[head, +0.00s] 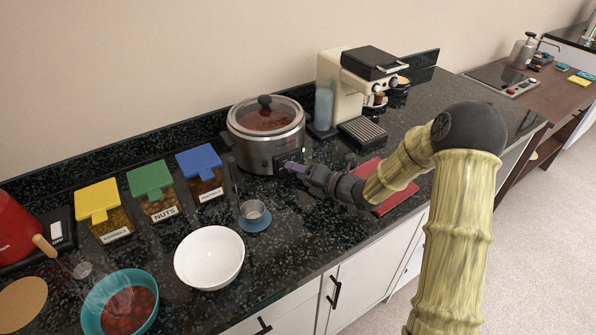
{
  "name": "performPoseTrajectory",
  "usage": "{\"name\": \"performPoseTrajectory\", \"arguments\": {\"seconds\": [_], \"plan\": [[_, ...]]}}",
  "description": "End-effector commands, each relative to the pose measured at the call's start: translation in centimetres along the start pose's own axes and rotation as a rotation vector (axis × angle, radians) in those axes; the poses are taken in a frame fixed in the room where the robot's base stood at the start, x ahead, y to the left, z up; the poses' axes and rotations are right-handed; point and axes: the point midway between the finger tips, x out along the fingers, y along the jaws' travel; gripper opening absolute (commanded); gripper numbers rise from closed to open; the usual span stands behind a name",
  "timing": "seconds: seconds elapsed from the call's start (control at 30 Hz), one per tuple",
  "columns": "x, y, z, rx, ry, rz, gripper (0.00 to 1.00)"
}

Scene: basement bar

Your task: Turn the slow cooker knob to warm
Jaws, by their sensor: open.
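The slow cooker (259,148) is a round, dark grey metal pot with a clear glass lid, standing against the back of the black speckled counter. Reddish food shows through the lid. My gripper (290,167) is at the front right of the cooker, close to its lower wall. It is open, with nothing seen between its fingers. The knob is hidden or too small to make out near my fingertips, and I cannot tell whether they touch it. A small green light shows on the cooker just above my gripper.
A red mat (398,200) lies under my forearm, and a coffee machine (347,88) stands right of the cooker. The counter's front edge runs below.

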Motion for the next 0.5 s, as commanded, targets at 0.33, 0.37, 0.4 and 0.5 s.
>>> {"name": "performPoseTrajectory", "arguments": {"seconds": [0.33,0.37,0.4,0.5], "plan": [[0.66,-0.04,0.03,0.000,-0.001,-0.001,0.52],[0.66,-0.04,0.03,0.000,-0.001,-0.001,0.50],[0.65,-0.04,0.03,0.000,-0.001,-0.001,0.42],[0.64,-0.04,0.03,0.000,-0.001,-0.001,0.23]]}}
